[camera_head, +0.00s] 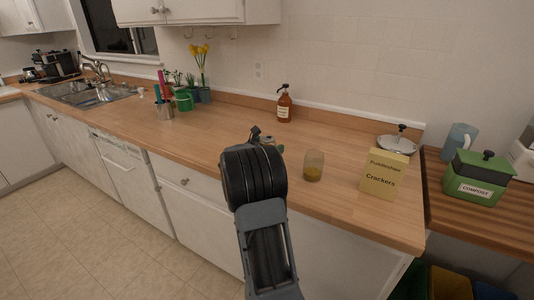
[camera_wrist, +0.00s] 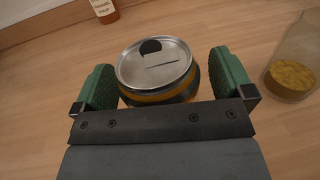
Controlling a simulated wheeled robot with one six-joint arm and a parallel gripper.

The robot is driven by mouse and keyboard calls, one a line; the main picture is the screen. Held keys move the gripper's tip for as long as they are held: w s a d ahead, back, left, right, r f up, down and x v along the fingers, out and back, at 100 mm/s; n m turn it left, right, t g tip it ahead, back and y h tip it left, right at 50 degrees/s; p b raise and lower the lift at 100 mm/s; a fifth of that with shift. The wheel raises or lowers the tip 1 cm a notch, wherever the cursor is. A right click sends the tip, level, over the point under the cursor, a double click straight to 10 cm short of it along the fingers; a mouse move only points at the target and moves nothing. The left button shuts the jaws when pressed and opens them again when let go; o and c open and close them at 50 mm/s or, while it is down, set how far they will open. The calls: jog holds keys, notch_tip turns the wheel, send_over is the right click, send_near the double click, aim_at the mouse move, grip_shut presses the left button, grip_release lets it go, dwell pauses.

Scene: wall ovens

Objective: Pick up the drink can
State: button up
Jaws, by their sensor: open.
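The drink can (camera_wrist: 155,68) stands upright on the wooden counter, with a silver top and a dark side with an orange band. In the wrist view it is between the two green fingers of my gripper (camera_wrist: 160,85), with a small gap visible on each side. The gripper is open. The can's lower part is hidden behind the gripper's front edge. In the head view my arm hides most of the can (camera_head: 268,141), and the gripper fingers can hardly be made out.
A glass with yellowish contents (camera_head: 313,166) stands close to the right of the can; it also shows in the wrist view (camera_wrist: 292,76). A cracker box (camera_head: 384,174) is farther right. A brown pump bottle (camera_head: 284,106) stands behind. The counter to the left (camera_head: 205,125) is clear.

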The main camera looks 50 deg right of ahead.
aim_at(268, 138)
jog(key=c, duration=1)
jog(key=shift+r, duration=0.55)
notch_tip(268, 138, up, 2)
jog(key=shift+r, duration=0.1)
jog(key=s+a+r, duration=0.2)
jog(key=s+r, duration=0.1)
jog(key=s, duration=0.1)
jog(key=s+a+r, duration=0.2)
jog(key=s+r, duration=0.1)
jog(key=s, duration=0.1)
jog(key=s+a+r, duration=0.2)
jog(key=s+r, duration=0.1)
jog(key=s, duration=0.1)
jog(key=shift+s+a+r, duration=0.2)
jog(key=shift+a+r, duration=0.15)
